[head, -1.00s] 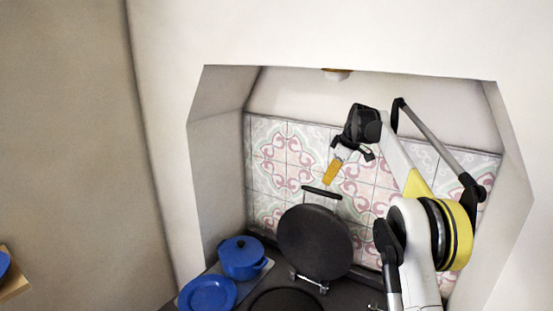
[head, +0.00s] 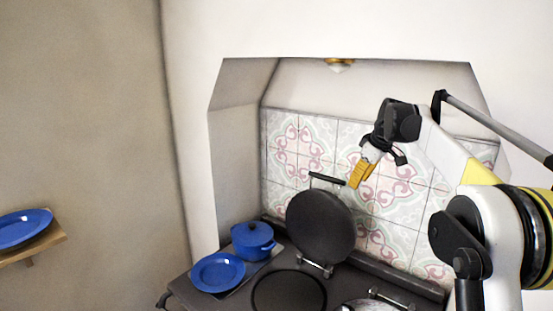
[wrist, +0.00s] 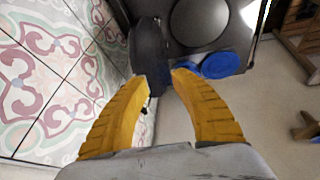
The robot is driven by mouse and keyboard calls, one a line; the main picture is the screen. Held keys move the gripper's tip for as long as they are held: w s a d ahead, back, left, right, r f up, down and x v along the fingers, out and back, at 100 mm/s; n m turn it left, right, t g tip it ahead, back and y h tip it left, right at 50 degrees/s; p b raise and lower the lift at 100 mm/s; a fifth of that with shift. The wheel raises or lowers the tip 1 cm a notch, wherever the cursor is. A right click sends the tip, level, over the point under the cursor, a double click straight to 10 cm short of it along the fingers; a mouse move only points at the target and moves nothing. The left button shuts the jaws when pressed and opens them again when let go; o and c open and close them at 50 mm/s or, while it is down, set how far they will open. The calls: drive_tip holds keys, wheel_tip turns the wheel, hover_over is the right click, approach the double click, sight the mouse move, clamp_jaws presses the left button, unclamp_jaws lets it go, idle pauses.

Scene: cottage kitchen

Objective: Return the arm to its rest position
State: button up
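My arm (head: 445,140) reaches in from the right in the head view, bent and raised in front of the tiled alcove. My gripper (head: 357,183) hangs at its end, fingers pointing down, above and to the right of the raised round stove lid (head: 320,227). In the wrist view my gripper (wrist: 160,77) shows two yellow fingers with a gap between their tips. It is open and nothing is between the fingers.
Below is the dark stove (head: 200,293) with a round hotplate (head: 290,292). A blue pot (head: 252,240) and a blue plate (head: 218,272) stand at its left. Another blue plate (head: 24,228) sits on a wooden shelf (head: 40,248) at far left. Patterned tiles (head: 345,140) are behind the gripper.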

drive_tip(key=s+a+f+m+b, duration=0.1)
drive_tip(key=s+a+f+b, duration=0.1)
drive_tip(key=s+f+b, duration=0.35)
drive_tip(key=s+a+f+m+t+h+b, duration=0.1)
drive_tip(key=s+f+m+b, duration=0.15)
drive_tip(key=s, duration=0.65)
drive_tip(key=s+a+f+m+b, duration=0.1)
drive_tip(key=s+a+f+b, duration=0.15)
drive_tip(key=s+b, duration=0.4)
drive_tip(key=s+a+f+m+t+b, duration=0.1)
drive_tip(key=s+f+m+b, duration=0.3)
drive_tip(key=s+f+b, duration=0.6)
drive_tip(key=s+f, duration=1.4)
drive_tip(key=f, duration=0.2)
drive_tip(key=shift+s+f+t+h+b, duration=0.25)
drive_tip(key=shift+t+h+b, duration=0.05)
drive_tip(key=shift+h+b, duration=0.1)
drive_tip(key=shift+d+m, duration=0.1)
drive_tip(key=shift+m, duration=0.15)
